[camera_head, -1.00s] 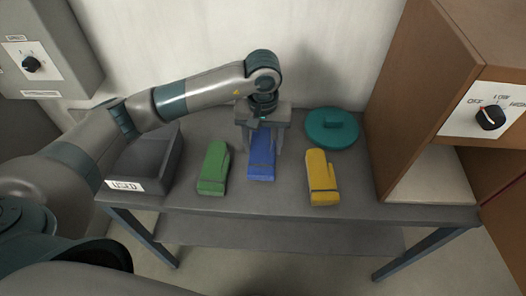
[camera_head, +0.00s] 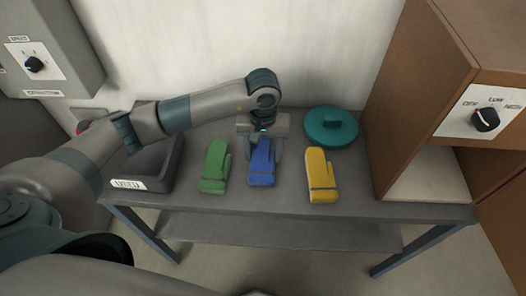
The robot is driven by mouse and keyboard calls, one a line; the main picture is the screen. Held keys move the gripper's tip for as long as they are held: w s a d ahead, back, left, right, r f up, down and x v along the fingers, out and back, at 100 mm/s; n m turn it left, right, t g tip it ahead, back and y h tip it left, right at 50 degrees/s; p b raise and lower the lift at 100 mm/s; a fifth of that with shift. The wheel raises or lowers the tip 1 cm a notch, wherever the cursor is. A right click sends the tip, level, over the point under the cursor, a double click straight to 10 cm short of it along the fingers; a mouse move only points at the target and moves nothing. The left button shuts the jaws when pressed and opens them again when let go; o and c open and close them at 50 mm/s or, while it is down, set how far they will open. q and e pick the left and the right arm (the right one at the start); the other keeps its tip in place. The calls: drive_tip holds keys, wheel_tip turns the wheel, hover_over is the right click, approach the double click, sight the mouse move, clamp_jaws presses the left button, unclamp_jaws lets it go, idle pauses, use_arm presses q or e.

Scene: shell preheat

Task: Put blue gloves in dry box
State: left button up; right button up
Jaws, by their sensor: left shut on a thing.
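The blue glove (camera_head: 262,167) lies on the grey table between the green glove and the yellow glove. My left gripper (camera_head: 263,150) comes down over its upper part from above and is shut on it, with the fingers at its sides. Whether the glove is lifted off the table cannot be told. My right gripper is not in view. A box labelled USED (camera_head: 160,172) stands at the table's left end, partly behind my left arm. No box labelled dry is readable.
The green glove (camera_head: 214,169) lies close left of the blue one, the yellow glove (camera_head: 321,174) to its right. A teal round lid (camera_head: 331,128) lies behind. A brown cabinet (camera_head: 415,95) with a dial stands at the right. A grey wall box (camera_head: 50,50) hangs at upper left.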

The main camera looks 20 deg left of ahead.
sight(263, 156)
use_arm(q)
drive_tip(key=o, duration=1.2)
drive_tip(key=shift+r, duration=0.1)
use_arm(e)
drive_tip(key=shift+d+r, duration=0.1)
use_arm(q)
drive_tip(key=shift+r+p, duration=0.15)
drive_tip(key=shift+p, duration=0.25)
drive_tip(key=shift+r+b, duration=0.15)
drive_tip(key=shift+b, duration=0.2)
wheel_tip(263, 156, up, 12)
drive_tip(key=b, duration=0.4)
drive_tip(key=shift+f, duration=0.25)
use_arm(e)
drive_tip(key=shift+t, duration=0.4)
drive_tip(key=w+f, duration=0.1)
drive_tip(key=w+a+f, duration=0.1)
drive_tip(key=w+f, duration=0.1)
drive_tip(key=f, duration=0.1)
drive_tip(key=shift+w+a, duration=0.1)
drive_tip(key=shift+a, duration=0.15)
